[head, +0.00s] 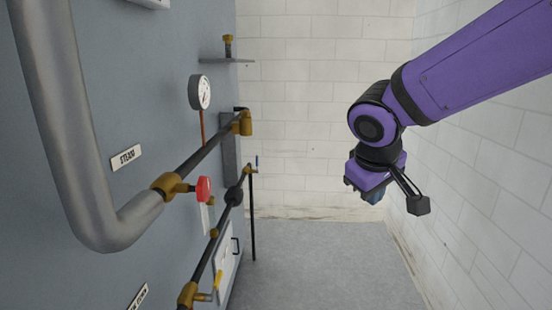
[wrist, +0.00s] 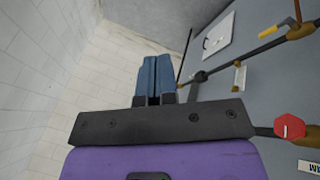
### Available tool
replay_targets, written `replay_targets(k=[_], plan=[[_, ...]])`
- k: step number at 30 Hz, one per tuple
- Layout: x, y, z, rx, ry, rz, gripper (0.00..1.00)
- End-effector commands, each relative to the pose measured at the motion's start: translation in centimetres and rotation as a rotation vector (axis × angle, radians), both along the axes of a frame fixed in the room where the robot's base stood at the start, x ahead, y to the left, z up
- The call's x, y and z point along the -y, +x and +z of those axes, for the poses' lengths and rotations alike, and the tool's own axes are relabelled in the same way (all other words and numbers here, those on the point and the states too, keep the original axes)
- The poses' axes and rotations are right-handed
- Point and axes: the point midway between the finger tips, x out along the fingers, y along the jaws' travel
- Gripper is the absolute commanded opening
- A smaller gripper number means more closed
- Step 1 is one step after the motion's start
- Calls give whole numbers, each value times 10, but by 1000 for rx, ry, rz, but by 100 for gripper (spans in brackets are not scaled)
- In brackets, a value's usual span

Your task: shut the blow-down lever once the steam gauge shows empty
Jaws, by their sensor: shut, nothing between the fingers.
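The round white steam gauge (head: 199,92) is on the left wall in the head view, seen at a slant; its needle cannot be read. Which is the blow-down lever I cannot tell for certain. The yellow handle also shows in the wrist view (wrist: 292,24), upper right. My gripper (head: 375,193) hangs in free air right of the pipes, apart from them. Its blue fingers (wrist: 153,75) are together and empty.
A red knob (head: 203,189) sticks out from a brass valve. A thick grey pipe (head: 65,130) bends at the near left. A STEAM label (head: 126,157) is on the wall. The floor (head: 320,262) between panel and right wall is clear.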

Motion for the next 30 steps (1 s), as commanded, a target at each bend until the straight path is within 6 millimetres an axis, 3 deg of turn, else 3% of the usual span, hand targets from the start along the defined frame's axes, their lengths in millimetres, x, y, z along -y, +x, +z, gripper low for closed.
replay_targets(k=[3,12,21,30], plan=[[37,-25,18,7,61,-89,0],[100,-100,44,37,222,-272,0],[123,-162,49,87,358,-387,0],[125,-176,48,101,389,-409,0]])
